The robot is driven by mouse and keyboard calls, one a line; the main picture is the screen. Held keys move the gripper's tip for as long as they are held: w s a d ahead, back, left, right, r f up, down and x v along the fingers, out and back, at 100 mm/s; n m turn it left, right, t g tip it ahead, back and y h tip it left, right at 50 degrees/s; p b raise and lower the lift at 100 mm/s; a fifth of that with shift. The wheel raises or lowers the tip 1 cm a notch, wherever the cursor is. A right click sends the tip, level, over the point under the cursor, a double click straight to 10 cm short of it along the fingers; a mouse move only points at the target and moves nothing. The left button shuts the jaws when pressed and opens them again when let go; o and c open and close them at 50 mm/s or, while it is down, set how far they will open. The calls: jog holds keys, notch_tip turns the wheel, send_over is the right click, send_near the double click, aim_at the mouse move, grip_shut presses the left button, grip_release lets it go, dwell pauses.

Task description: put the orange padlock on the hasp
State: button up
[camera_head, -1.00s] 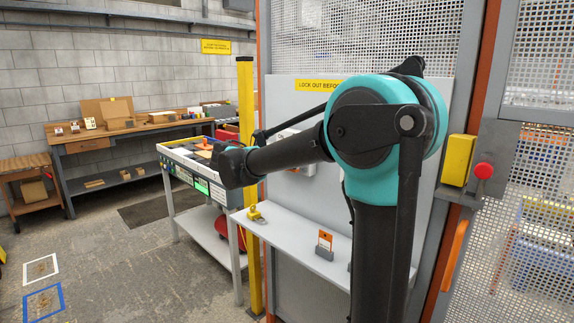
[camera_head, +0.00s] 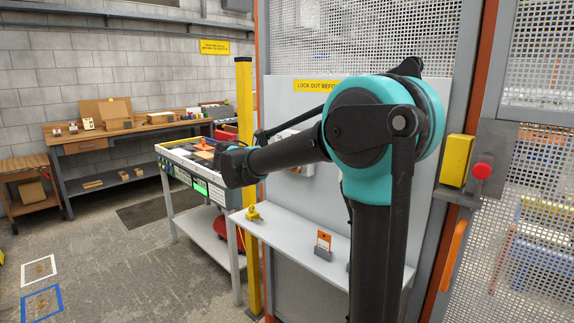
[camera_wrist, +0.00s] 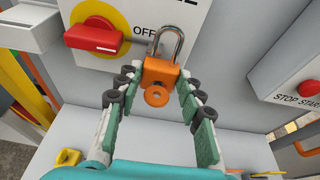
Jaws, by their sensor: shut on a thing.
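In the wrist view my gripper (camera_wrist: 158,80) is shut on the orange padlock (camera_wrist: 160,72), with a finger on each side of its body. The padlock's grey shackle (camera_wrist: 167,40) points up, in front of the panel by the word OFF. An orange ring (camera_wrist: 156,96) shows at the lower part of the padlock. I cannot tell whether the shackle is open or touches anything. A red switch handle (camera_wrist: 96,38) on a yellow disc is to the padlock's left. I cannot make out the hasp clearly. In the head view my arm hides the gripper and padlock.
A grey stop-start box (camera_wrist: 292,68) with a red button is at the right in the wrist view. Below is a grey shelf (camera_head: 290,240) with a yellow part (camera_head: 253,214) and an orange tag (camera_head: 323,240). A yellow post (camera_head: 245,120) stands left of the panel.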

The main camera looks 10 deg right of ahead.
jog(key=shift+w+d, duration=0.35)
jog(key=shift+d, duration=0.15)
jog(key=o, duration=1.2)
jog(key=shift+o, duration=0.2)
jog(key=shift+a, duration=0.1)
jog(key=v, duration=1.2)
jog(key=shift+c, duration=0.5)
